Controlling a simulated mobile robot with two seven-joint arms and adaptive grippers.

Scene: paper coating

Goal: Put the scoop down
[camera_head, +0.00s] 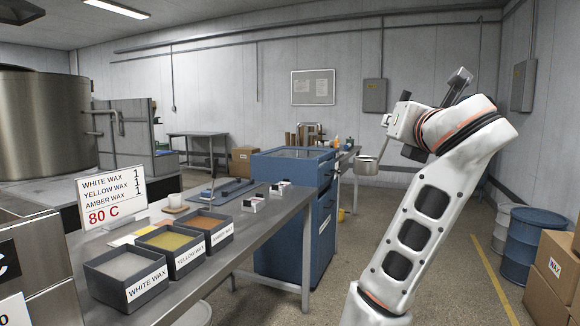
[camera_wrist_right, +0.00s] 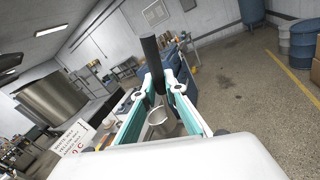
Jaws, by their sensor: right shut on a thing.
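The scoop is a metal cup (camera_head: 367,166) with a dark handle. In the head view its cup hangs in the air right of the blue cabinet, clear of any surface. My right gripper (camera_head: 394,122) is shut on its handle, with the arm raised at the right. In the right wrist view the black handle (camera_wrist_right: 152,62) stands between the teal-lined fingers (camera_wrist_right: 166,88), and the cup (camera_wrist_right: 160,120) shows between them. The cup's contents cannot be made out. My left gripper is not in view.
The steel table (camera_head: 262,208) carries white (camera_head: 125,283), yellow (camera_head: 174,254) and amber wax bins (camera_head: 204,232), a recipe sign (camera_head: 111,194), a white cup (camera_head: 175,201) and a blue tray (camera_head: 222,191). The blue cabinet (camera_head: 290,228) stands beyond. Drums (camera_head: 528,245) and cartons (camera_head: 553,275) stand right.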

